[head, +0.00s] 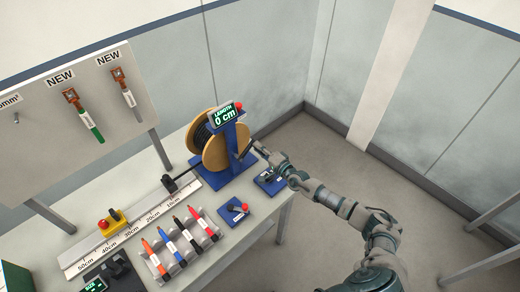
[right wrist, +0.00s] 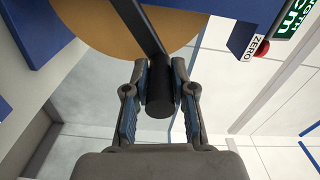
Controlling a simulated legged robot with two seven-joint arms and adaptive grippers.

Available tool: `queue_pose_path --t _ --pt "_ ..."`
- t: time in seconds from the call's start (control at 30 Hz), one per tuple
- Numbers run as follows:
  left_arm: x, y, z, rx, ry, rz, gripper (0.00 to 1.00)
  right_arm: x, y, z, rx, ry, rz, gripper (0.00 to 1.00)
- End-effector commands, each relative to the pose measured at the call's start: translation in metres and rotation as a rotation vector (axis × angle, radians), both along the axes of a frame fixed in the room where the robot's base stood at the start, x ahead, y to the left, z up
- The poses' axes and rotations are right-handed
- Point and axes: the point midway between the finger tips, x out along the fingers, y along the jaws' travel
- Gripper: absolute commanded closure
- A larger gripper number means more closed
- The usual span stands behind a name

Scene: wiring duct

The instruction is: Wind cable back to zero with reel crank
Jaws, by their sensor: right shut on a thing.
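The cable reel (head: 215,150) stands on a blue stand at the back right of the table, with black cable wound on its wooden drum. The display (head: 226,115) on top reads LENGTH 0 cm. My right gripper (head: 262,150) is at the reel's right side. In the right wrist view my right gripper (right wrist: 160,95) is shut around the dark crank handle (right wrist: 158,108), one finger on each side. The crank arm (right wrist: 140,28) runs up from it past the wooden disc. The cable's end (head: 170,184) lies by the ruler's near-zero end. My left gripper is not in view.
A ruler (head: 125,228) marked in cm runs along the table with a yellow and red device (head: 112,217) on it. Several coloured pens (head: 171,246) lie in a grey rack in front. Two small blue-based tools (head: 234,211) sit near the right edge. A red ZERO button (right wrist: 253,47) is beside the display.

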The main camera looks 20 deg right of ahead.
Motion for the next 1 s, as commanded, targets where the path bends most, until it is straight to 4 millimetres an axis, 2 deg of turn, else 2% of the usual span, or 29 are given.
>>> queue_pose_path --t 0.17,0.2,0.27,0.57,0.67,0.77,1.0 --pt "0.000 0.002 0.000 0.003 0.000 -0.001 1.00 0.000 0.002 0.000 0.004 0.000 0.003 1.00" --pt "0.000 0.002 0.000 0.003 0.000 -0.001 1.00 0.000 0.002 0.000 0.004 0.001 0.003 0.66" --pt "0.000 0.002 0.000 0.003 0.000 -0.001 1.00 0.000 0.001 0.000 0.003 0.001 0.003 0.51" --pt "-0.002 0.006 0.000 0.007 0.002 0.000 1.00 -0.001 0.000 -0.001 0.001 0.002 0.001 0.50" --pt "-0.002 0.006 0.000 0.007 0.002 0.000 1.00 -0.007 -0.003 -0.001 0.002 0.002 0.001 0.50" --pt "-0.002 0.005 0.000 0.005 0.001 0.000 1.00 -0.021 -0.008 -0.003 0.003 0.004 0.001 0.50" --pt "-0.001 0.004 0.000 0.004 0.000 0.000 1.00 -0.072 -0.027 -0.004 0.000 0.007 0.002 0.50"
